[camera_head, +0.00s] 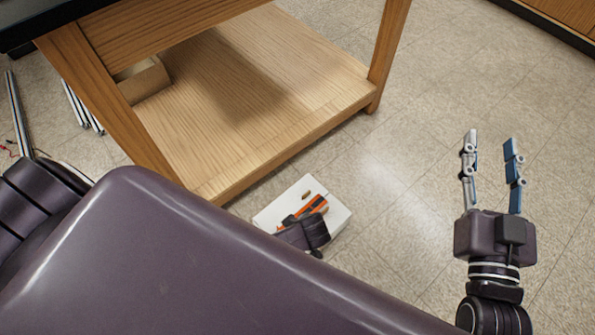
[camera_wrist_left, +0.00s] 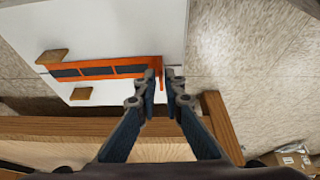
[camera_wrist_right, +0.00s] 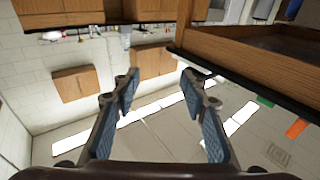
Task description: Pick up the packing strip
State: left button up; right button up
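An orange strip with dark segments, which looks like the packing strip (camera_wrist_left: 105,68), lies across a white panel in the left wrist view. It also shows in the head view (camera_head: 318,204), partly covered by my left wrist. My left gripper (camera_wrist_left: 161,74) is over the strip's right end, its fingers close together with a narrow orange end between them. I cannot tell whether they touch it. In the head view, the left fingers are hidden. My right gripper (camera_head: 490,140) is open and empty over the floor at the right, its fingers also showing in the right wrist view (camera_wrist_right: 162,78).
The white panel (camera_head: 335,215) is beside a wooden table's lower shelf (camera_head: 270,75). Two small brown blocks (camera_wrist_left: 52,56) (camera_wrist_left: 81,93) touch or adjoin the strip. A cardboard box (camera_head: 143,82) stands on the shelf. The floor at the right is clear.

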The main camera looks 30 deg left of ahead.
pick_arm(q)
jog(key=b+x, duration=0.1)
jog(key=x, duration=0.2)
jog(key=shift+f+b, duration=0.15)
jog(key=shift+b, duration=0.2)
jog(key=shift+a+f, duration=0.1)
jog(key=shift+a, duration=0.05)
pick_arm(e)
jog(key=s+r+t+y, duration=0.1)
jog(key=s+r+t, duration=0.2)
jog(key=r, duration=0.7)
jog(key=shift+s+a+t+y, duration=0.15)
jog(key=shift+s+t+y, duration=0.25)
jog(key=shift+t, duration=0.8)
jog(key=shift+w, duration=0.1)
pick_arm(q)
grip_shut()
pick_arm(e)
jog(key=shift+w+f, duration=0.1)
jog(key=shift+f, duration=0.05)
